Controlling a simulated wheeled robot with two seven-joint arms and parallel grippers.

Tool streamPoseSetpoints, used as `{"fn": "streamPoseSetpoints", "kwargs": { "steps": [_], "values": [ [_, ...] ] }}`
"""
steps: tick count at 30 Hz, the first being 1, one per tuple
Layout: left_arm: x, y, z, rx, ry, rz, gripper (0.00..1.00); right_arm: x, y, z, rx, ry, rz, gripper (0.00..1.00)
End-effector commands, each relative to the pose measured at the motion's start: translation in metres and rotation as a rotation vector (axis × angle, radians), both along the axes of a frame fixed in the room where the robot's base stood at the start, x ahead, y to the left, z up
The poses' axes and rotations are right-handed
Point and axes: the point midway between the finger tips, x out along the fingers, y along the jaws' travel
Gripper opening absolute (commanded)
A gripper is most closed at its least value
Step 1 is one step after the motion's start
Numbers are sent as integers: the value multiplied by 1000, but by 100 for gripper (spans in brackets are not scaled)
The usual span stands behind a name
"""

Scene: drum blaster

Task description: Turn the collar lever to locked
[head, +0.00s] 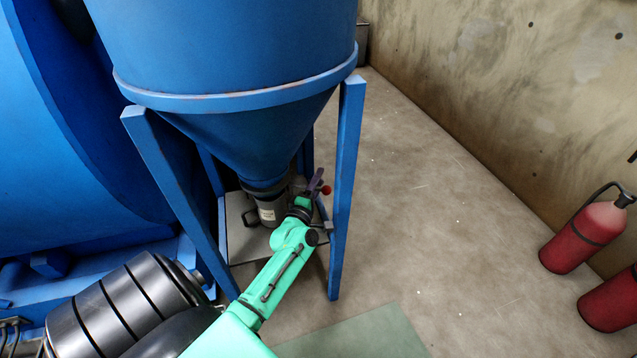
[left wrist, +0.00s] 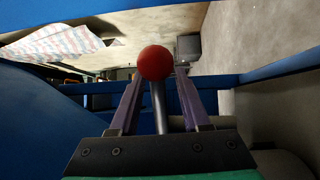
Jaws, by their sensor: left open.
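The collar lever shows as a red ball knob (head: 326,190) beneath the blue hopper, close to my left gripper (head: 317,180). In the left wrist view the red knob (left wrist: 155,62) sits on a thin grey rod that rises between the two purple fingers of my left gripper (left wrist: 157,82). The fingers are open, with a gap on each side of the rod. The collar (head: 264,188) is at the hopper's lower tip, partly hidden by my wrist. Any lock marking is not visible. My right gripper is not in view.
Blue hopper legs (head: 345,190) stand close around my left arm. A grey canister with a label (head: 268,213) is under the hopper cone. Red extinguishers (head: 583,237) stand at right. The floor between is clear.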

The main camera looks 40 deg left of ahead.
Motion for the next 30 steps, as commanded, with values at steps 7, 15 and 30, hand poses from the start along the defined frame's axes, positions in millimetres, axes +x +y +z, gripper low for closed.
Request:
{"fn": "streamPoseSetpoints", "kwargs": {
  "steps": [7, 15, 30],
  "values": [
    [0, 0, 0, 1, 1, 0, 32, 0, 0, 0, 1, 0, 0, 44],
    [0, 0, 0, 1, 1, 0, 0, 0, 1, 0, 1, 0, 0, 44],
    [0, 0, -1, 0, 1, 0, 0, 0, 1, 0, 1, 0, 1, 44]
  ]
}}
